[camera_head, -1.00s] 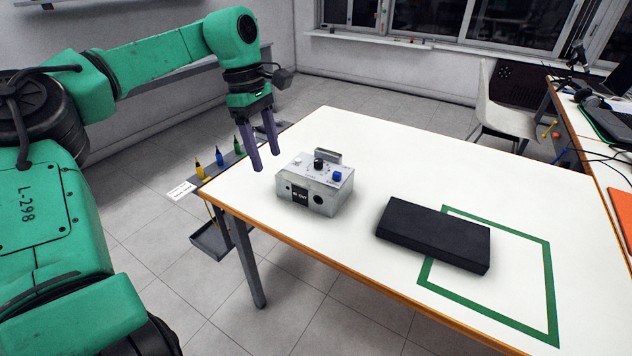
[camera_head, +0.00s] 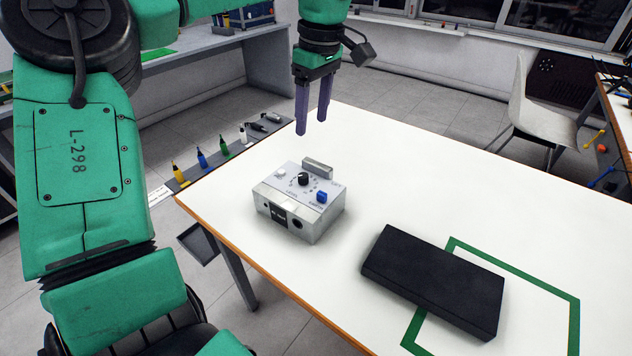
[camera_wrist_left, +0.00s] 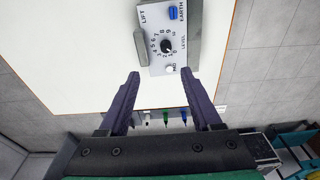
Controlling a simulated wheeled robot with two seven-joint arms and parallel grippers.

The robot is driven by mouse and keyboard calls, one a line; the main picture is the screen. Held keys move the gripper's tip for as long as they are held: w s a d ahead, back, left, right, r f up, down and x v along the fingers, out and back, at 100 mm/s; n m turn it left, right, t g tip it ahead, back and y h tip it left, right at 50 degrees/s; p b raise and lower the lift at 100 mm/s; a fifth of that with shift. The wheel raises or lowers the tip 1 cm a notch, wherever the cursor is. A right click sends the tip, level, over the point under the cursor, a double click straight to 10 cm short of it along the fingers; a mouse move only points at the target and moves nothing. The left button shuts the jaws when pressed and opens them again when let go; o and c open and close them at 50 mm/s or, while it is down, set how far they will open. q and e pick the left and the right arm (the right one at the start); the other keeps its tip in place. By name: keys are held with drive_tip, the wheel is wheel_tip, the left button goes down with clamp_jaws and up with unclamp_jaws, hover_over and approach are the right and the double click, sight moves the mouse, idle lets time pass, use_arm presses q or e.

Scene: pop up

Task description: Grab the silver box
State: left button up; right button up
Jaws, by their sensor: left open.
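The silver box (camera_head: 301,201) stands on the white table, with a black knob, a blue knob, a white button and a raised grey handle on its top. It also shows in the left wrist view (camera_wrist_left: 164,65), seen from above, ahead of the fingers. My left gripper (camera_head: 313,130) is open and empty, with two purple fingers pointing down above and behind the box. The same fingers (camera_wrist_left: 160,80) show apart in the left wrist view, on either side of the near end of the box and not touching it. My right gripper is out of view.
A black flat case (camera_head: 434,281) lies right of the box, partly over a green outlined square (camera_head: 577,330). A rack (camera_head: 215,160) with small coloured bottles stands beyond the table's left edge. The table (camera_head: 440,190) is clear behind the box and case.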

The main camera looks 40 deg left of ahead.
use_arm(q)
drive_tip(key=b, duration=0.1)
hover_over(303, 175)
drive_tip(key=f, duration=0.7)
drive_tip(key=shift+d+f, duration=0.3)
drive_tip(key=shift+d, duration=0.05)
wheel_tip(303, 175, down, 5)
drive_tip(key=shift+a+f, duration=0.25)
drive_tip(key=shift+f, duration=0.35)
drive_tip(key=shift+r, duration=0.1)
clamp_jaws()
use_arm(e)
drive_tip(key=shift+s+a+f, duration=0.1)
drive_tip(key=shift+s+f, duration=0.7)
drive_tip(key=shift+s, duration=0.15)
